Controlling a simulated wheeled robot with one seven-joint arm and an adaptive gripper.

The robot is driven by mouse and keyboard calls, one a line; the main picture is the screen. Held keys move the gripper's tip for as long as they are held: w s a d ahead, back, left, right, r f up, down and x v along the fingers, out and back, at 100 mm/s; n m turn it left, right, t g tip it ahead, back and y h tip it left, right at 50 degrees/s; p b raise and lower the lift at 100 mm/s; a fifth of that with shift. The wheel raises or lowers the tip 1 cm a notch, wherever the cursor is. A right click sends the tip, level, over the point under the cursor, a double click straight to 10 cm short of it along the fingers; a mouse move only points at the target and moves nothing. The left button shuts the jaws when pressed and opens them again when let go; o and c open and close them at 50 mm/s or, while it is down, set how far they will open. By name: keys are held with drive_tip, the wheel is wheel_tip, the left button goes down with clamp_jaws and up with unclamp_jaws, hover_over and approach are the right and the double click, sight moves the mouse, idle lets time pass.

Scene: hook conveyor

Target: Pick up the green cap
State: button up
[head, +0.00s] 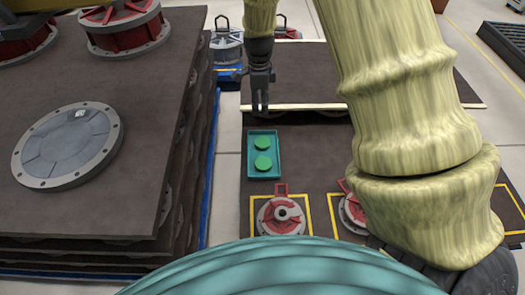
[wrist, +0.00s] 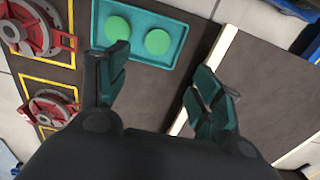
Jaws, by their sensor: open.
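Two round green caps lie in a teal tray (head: 252,160) on the dark table. One green cap (head: 261,143) is at the far end of the tray and the other green cap (head: 263,163) is nearer. The wrist view shows the caps side by side, one at the left (wrist: 117,28) and one at the right (wrist: 158,41). My gripper (head: 260,108) is above the table, just beyond the far end of the tray. In the wrist view its fingers (wrist: 155,85) are spread apart with nothing between them. The left fingertip overlaps the tray's lower edge there.
Red and grey flanged parts (head: 282,215) stand in yellow-outlined squares in front of the tray. A pale strip (head: 300,107) crosses the table behind it. A tall dark stack (head: 120,190) carrying a grey round cover (head: 68,145) stands to the left.

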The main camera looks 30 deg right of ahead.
drive_tip(key=b, duration=0.8)
hover_over(260, 142)
wheel_tip(260, 142, down, 9)
drive_tip(key=shift+w+f+b, duration=0.15)
drive_tip(key=shift+f+b, duration=0.7)
drive_tip(key=shift+f, duration=2.15)
drive_tip(key=shift+f+b, duration=1.55)
drive_tip(key=shift+f, duration=1.05)
drive_tip(key=shift+r, duration=0.1)
drive_tip(key=c, duration=0.5)
